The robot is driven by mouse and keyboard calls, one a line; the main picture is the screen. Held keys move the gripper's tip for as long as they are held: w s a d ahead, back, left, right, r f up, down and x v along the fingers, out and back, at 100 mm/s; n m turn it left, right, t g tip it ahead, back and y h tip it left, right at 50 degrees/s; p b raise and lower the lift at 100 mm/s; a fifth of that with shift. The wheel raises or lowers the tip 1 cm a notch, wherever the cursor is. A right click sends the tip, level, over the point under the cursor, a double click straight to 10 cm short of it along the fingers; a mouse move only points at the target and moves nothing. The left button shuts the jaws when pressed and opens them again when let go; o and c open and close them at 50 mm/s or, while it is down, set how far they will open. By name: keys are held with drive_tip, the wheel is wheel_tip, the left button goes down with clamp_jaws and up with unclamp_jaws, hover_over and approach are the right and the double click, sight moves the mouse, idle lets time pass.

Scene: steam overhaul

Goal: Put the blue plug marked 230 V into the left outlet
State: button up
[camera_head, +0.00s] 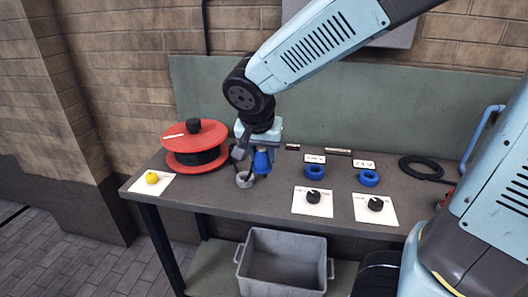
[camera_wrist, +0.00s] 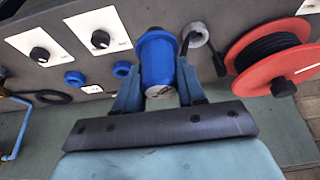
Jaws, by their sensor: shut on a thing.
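My gripper (camera_head: 257,148) is shut on the blue plug (camera_head: 262,161), which it holds with the plug pointing down, close to the bench top. In the wrist view the plug (camera_wrist: 157,60) sits between both fingers; its 230 V marking cannot be read. The left outlet (camera_head: 314,172) is a blue ring on the bench to the right of the plug, apart from it. It also shows in the wrist view (camera_wrist: 121,69). A second blue outlet (camera_head: 368,178) lies further right. A small white label stands behind each outlet, too small to read.
A grey ring (camera_head: 244,180) lies just left of the plug. A red cable reel (camera_head: 180,142) stands at the left, behind a yellow knob (camera_head: 151,178). Two black dials (camera_head: 313,197) (camera_head: 376,204) sit on white plates before the outlets. A black cable (camera_head: 420,166) lies at right. A grey crate (camera_head: 281,240) is below.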

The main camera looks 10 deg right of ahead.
sight(262, 169)
drive_tip(key=shift+f, duration=3.4)
drive_tip(key=w+d, duration=0.7)
drive_tip(key=d, duration=0.2)
drive_tip(key=shift+d, duration=0.4)
drive_tip(key=w+d, duration=0.7)
drive_tip(key=d, duration=0.3)
drive_tip(key=shift+f, duration=2.9)
